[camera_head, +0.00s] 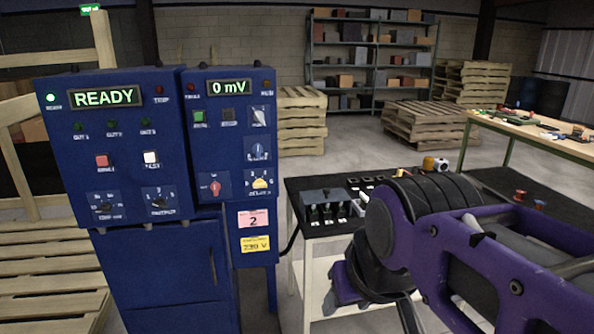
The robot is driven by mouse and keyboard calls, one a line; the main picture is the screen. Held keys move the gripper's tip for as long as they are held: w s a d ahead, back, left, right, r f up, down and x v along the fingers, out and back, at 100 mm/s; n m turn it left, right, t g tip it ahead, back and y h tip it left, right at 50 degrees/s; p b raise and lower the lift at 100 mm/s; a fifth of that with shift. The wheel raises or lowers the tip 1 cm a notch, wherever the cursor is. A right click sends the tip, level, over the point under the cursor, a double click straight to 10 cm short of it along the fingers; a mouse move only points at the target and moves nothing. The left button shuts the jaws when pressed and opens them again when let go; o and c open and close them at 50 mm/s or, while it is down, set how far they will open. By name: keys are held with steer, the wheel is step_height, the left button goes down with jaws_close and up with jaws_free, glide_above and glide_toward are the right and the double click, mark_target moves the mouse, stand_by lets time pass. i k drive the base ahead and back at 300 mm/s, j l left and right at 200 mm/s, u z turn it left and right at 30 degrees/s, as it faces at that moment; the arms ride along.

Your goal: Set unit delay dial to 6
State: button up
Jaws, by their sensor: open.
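The blue control cabinet stands at the left, with a main panel (125,160) and a narrower panel (228,140) on its right. A small dial (262,183) with a pale yellow face sits low on the narrow panel; its label seems to read DELAY, and I cannot read its setting. Other knobs are a red one (215,188), a blue one (257,151) and two dark ones (104,207) (159,201) on the main panel. My purple arm fills the lower right, apart from the cabinet. I cannot make out my gripper's fingers.
The displays read READY (104,96) and 0 mV (230,87). A black-topped bench (300,195) with a grey switch block (325,203) stands between cabinet and arm. Pallets (425,122), shelving (372,60) and a worktable (540,135) lie behind. Open floor shows at centre (370,160).

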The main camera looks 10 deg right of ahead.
mark_target(259, 183)
steer(key=z, duration=1.2)
steer(key=u, duration=1.35)
steer(key=i+j, duration=0.15)
steer(key=j, duration=0.3)
steer(key=i+j+z, duration=0.1)
steer(key=j, duration=0.3)
steer(key=i+j, duration=0.15)
steer(key=j, duration=0.3)
steer(key=i+j+z, duration=0.15)
steer(key=j, duration=0.3)
